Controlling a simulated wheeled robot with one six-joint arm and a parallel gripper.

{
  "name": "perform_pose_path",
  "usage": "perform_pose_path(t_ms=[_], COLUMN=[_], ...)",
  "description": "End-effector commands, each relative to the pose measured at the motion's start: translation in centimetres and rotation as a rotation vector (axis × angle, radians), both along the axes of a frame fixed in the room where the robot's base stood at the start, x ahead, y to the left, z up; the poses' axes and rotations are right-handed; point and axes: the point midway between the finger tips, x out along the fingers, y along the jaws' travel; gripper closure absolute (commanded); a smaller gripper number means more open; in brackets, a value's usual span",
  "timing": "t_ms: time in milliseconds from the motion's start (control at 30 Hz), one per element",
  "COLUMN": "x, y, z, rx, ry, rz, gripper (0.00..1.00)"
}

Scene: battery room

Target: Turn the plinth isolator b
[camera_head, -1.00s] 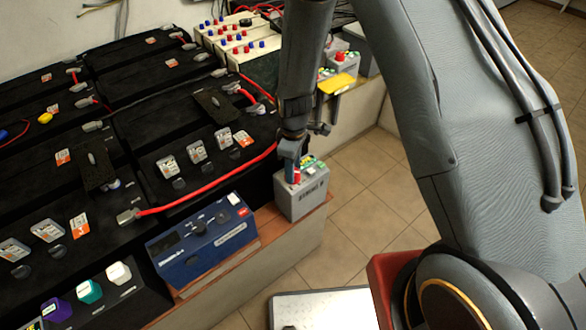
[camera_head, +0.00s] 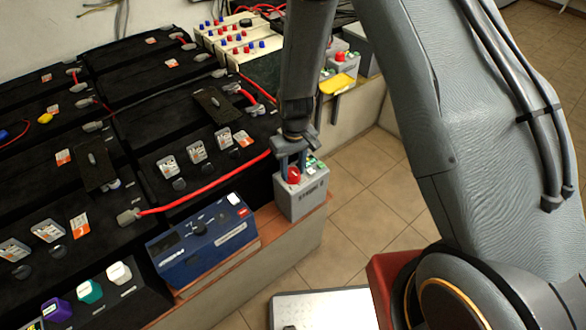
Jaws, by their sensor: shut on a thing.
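A grey isolator box (camera_head: 302,198) with dark lettering too small to read stands at the front right corner of the brick-coloured ledge. A red knob (camera_head: 293,175) sits on its top, with a green and white label beside it. My gripper (camera_head: 292,168) points down over the box, with its two fingers on either side of the red knob, shut on it. The fingers partly hide the knob's sides. A similar grey box with a red knob (camera_head: 340,57) stands farther back; I cannot read a letter on either one.
A blue device (camera_head: 200,242) with a dark dial stands left of the isolator. Black battery blocks with red cables (camera_head: 205,200) fill the left. A yellow-handled thing (camera_head: 337,83) hangs by the rear box. Tiled floor (camera_head: 362,185) lies open to the right.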

Motion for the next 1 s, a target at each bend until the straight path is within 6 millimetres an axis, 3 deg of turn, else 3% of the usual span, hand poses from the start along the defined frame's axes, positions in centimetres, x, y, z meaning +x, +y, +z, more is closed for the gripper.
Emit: perform_pose_path(t_ms=[600,633,700,1000], x=[0.16,0.16,0.14,0.06], y=[-0.01,-0.01,0.00,0.00], z=[0.08,0.08,0.07,0.06], rx=[0.000,0.000,0.001,0.001], ry=[-0.003,-0.003,-0.003,-0.002], rz=[-0.038,-0.038,-0.038,-0.037], gripper=[0.86,0.59,0.47,0.45])
